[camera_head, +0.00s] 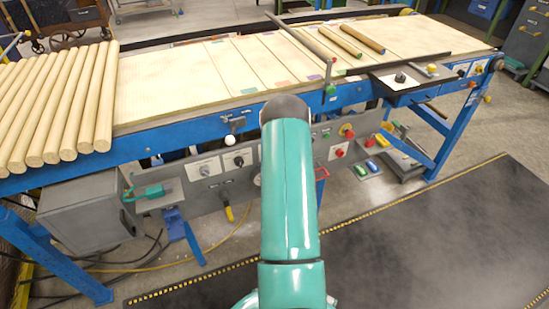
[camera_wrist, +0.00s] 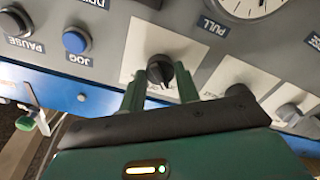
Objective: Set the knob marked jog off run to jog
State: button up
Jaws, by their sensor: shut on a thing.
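My gripper (camera_wrist: 160,86) shows in the wrist view with its two green fingers on either side of a black knob (camera_wrist: 158,67). It is shut on this knob, which sits on a white plate (camera_wrist: 146,40) on the grey control panel. The knob's pointer direction is unclear, and the plate's markings are mostly hidden or too small to read. In the body camera view my arm hides the gripper and this knob. Two other knobs on white plates, a left one (camera_head: 204,170) and a right one (camera_head: 239,161), show left of my arm.
In the wrist view a blue button (camera_wrist: 75,42) labelled JOG and a dark button (camera_wrist: 14,24) labelled PAUSE are to the left. A gauge (camera_wrist: 252,6) and more knobs (camera_wrist: 288,111) are to the right. Wooden rods (camera_head: 60,105) lie on the conveyor above the panel.

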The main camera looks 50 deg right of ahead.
jog(key=o, duration=1)
jog(key=shift+s, duration=0.1)
jog(key=v, duration=1.3)
jog(key=shift+s+a, duration=0.2)
jog(key=shift+s, duration=0.1)
